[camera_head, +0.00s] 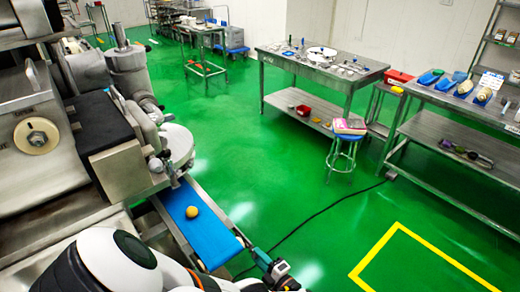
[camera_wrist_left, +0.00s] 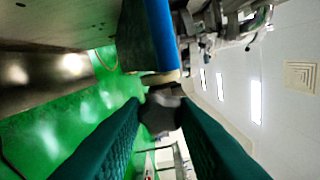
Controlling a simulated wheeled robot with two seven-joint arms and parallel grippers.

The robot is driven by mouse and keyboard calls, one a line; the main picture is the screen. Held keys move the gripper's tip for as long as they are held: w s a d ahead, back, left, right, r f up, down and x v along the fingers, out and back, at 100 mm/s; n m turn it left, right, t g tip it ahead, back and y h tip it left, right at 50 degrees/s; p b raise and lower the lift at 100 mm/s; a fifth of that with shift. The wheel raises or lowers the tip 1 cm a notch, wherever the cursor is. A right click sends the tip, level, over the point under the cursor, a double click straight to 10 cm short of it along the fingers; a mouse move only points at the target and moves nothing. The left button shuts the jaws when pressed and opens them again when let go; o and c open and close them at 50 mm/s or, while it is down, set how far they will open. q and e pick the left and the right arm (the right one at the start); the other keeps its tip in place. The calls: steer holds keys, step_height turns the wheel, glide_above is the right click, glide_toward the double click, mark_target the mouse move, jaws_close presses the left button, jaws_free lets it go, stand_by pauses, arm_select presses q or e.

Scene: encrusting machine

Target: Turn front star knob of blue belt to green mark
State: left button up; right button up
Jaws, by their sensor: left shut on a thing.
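The blue belt (camera_head: 180,205) runs out from the machine at the lower left, with a round tan dough ball on it. In the left wrist view the belt (camera_wrist_left: 161,35) is a blue strip at the top, and the dark grey front star knob (camera_wrist_left: 160,112) sits below its end. My left gripper (camera_head: 260,255) is at the belt's front end. Its teal fingers, seen close in the left wrist view (camera_wrist_left: 160,118), are shut on the knob from both sides. The fingers partly hide the knob, and I cannot make out a green mark. My right gripper is not in view.
The encrusting machine (camera_head: 110,150) fills the left side. A steel table (camera_head: 320,68), a blue stool (camera_head: 342,150) and a steel bench (camera_head: 460,120) stand to the right. A black cable crosses the green floor, which is open around a yellow line (camera_head: 430,262).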

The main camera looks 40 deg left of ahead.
arm_select(q)
steer(key=shift+a+r+m, duration=0.1)
steer(key=shift+m, duration=1.1)
steer(key=o, duration=1)
